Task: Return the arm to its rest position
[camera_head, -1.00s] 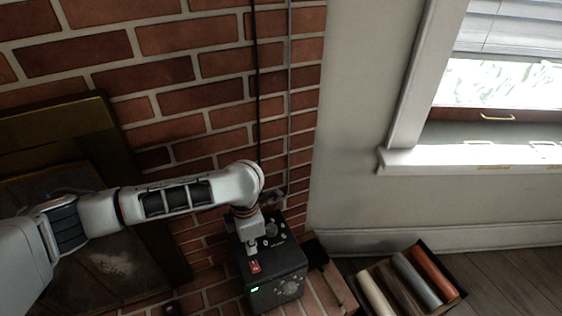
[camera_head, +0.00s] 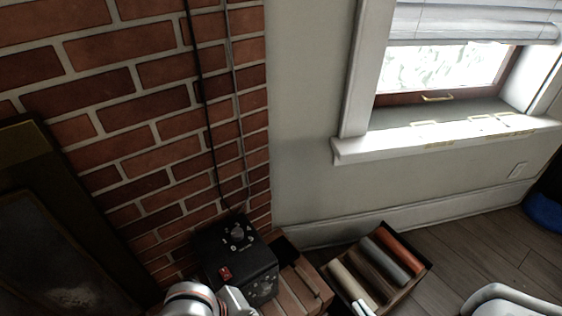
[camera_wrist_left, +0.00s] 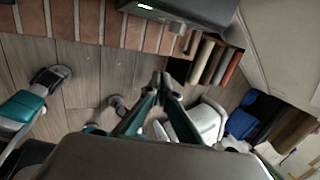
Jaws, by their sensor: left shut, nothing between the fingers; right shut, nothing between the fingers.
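My left arm (camera_head: 195,299) shows at the bottom of the head view, below the black box, with only its white, rounded joint in sight. In the left wrist view my left gripper (camera_wrist_left: 165,83) is shut, its dark green fingers meeting with nothing between them. It is below the black box in that picture and apart from it. A small pale tip (camera_head: 363,307) at the bottom edge of the head view looks like my right gripper. It is mostly cut off, in front of the crate, and holds nothing visible.
The black box (camera_head: 238,260) with a red switch sits on the brick ledge (camera_head: 297,291) by the wall. A dark crate (camera_head: 412,284) of coloured rolls stands right of it. A white rounded object (camera_head: 505,301) is at bottom right. Wooden floor (camera_head: 481,242) lies open beyond the crate.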

